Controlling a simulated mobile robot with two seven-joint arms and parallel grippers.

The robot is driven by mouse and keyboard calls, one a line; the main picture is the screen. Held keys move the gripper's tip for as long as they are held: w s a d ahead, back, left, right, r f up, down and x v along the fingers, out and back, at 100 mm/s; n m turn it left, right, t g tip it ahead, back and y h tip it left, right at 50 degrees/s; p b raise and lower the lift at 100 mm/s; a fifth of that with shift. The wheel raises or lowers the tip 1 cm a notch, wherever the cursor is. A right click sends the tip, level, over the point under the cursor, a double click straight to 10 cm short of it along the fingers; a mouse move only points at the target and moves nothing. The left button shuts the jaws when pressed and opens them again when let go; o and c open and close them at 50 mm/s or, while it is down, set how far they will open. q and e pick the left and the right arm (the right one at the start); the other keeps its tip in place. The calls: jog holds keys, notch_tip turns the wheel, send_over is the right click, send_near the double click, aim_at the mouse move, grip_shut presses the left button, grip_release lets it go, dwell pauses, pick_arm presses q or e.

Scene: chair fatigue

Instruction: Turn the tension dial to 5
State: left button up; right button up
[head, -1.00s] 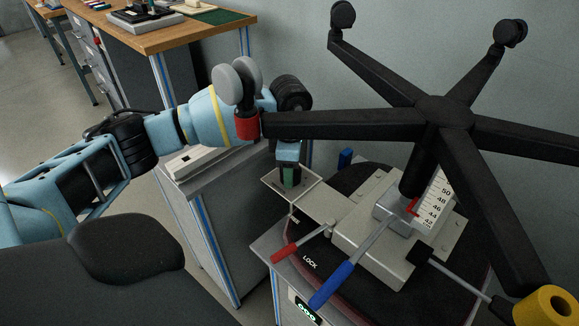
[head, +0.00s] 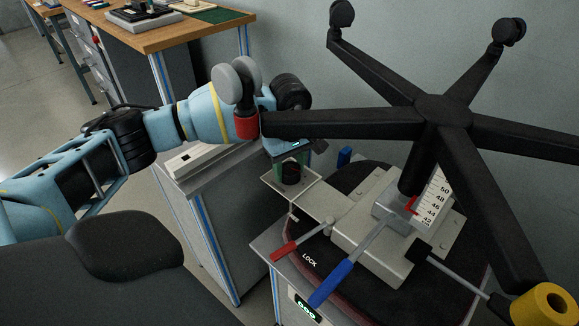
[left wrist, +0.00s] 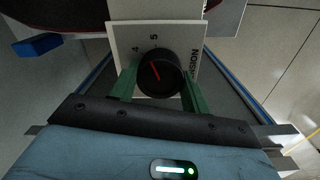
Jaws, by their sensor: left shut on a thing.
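The tension dial (left wrist: 170,80) is a round black knob on a pale plate (left wrist: 122,40) with printed numbers. Its red pointer line aims up and left, between the marks 4 and 5. My left gripper (left wrist: 158,85) has its green fingers on both sides of the dial, shut on it. In the head view, my left gripper (head: 290,160) comes down over the dial (head: 291,173) on the small plate at the left of the chair mechanism (head: 350,243). My right gripper is not in view.
The upturned black chair base (head: 443,112) spreads over the right side, one leg close above my left wrist. A red lever (head: 285,252) and a blue lever (head: 332,284) stick out nearby. A grey cabinet (head: 215,235) stands at left.

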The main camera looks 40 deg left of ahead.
aim_at(290, 167)
pick_arm(q)
jog(key=shift+w+r+m, duration=0.1)
jog(key=shift+r+m, duration=0.05)
jog(key=shift+m, duration=0.85)
jog(key=o, duration=1)
jog(key=shift+r, duration=3.85)
jog(key=shift+p, duration=0.35)
